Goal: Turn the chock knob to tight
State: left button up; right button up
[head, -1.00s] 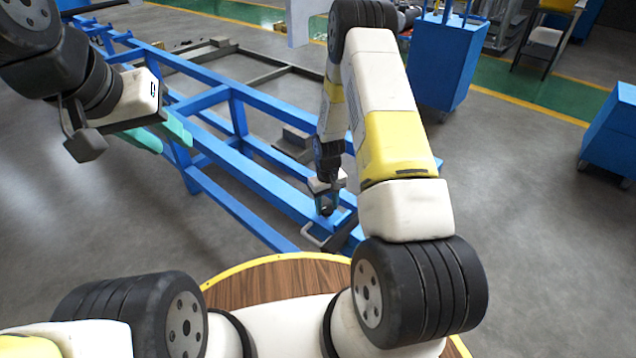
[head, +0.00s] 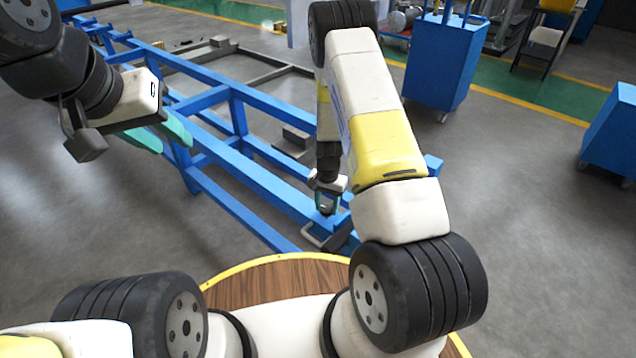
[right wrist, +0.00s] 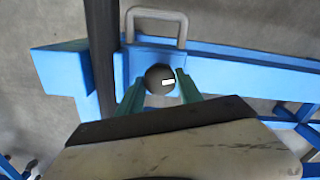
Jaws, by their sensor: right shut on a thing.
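The chock knob (right wrist: 160,78) is a dark round knob with a white mark, seen in the right wrist view on a blue plate of the frame. The white mark points to the right in that view. My right gripper (right wrist: 160,88) has its two green fingers on either side of the knob and is shut on it. In the head view my right gripper (head: 327,203) is down at the near end of the blue frame, and the knob is hidden there. My left gripper (head: 160,136) hangs at the left, its green fingers apart from everything; their gap is unclear.
The blue frame (head: 228,205) runs from the upper left to the near middle. A grey handle (right wrist: 157,13) stands beside the knob. Blue cabinets (head: 440,65) stand on the right, with open floor between.

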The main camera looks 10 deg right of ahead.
aim_at(327, 207)
jog(key=shift+m, duration=0.6)
jog(key=o, duration=1.4)
jog(key=shift+c, duration=0.2)
jog(key=shift+r, duration=0.15)
notch_tip(327, 207, up, 8)
jog(key=shift+f, duration=0.2)
